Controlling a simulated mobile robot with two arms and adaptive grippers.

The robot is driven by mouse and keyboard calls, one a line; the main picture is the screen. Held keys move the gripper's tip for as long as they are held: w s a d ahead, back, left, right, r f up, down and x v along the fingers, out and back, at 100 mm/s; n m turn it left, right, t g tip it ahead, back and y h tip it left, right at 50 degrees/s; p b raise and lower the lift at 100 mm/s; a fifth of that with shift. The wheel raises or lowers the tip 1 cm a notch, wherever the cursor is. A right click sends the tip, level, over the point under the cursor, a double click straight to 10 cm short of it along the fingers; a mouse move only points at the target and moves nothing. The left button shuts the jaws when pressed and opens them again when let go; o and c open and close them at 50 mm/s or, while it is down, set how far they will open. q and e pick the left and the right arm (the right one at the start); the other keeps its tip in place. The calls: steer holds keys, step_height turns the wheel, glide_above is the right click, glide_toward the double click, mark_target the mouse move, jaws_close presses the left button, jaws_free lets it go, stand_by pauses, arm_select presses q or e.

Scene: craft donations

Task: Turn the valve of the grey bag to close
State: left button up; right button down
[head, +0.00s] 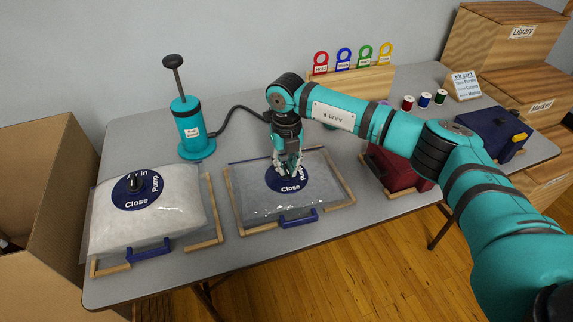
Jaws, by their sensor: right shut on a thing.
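The grey bag (250,201) lies flat in a wooden frame at the middle of the table, with a blue clip at its front edge. A dark blue round label (276,184) on it reads "Close" at the front and, partly covered, "Pump" at the right. My right gripper (288,172) points down over the label's centre and is shut on the valve there. The gripper hides the valve, so its pointing direction cannot be told. My left gripper is not in view.
A white-filled bag (170,215) with its own valve lies at left. A teal pump (190,135) stands behind, its dark hose running toward my right gripper. A dark red bag (400,172), thread spools and a navy case (490,132) are at right. A cardboard box (50,190) stands at far left.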

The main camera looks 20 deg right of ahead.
mark_target(286, 169)
steer(key=c, duration=1.4)
jaws_free()
steer(key=shift+r, duration=0.1)
step_height(286, 169, up, 12)
steer(key=shift+f, duration=0.1)
steer(key=shift+o, duration=0.3)
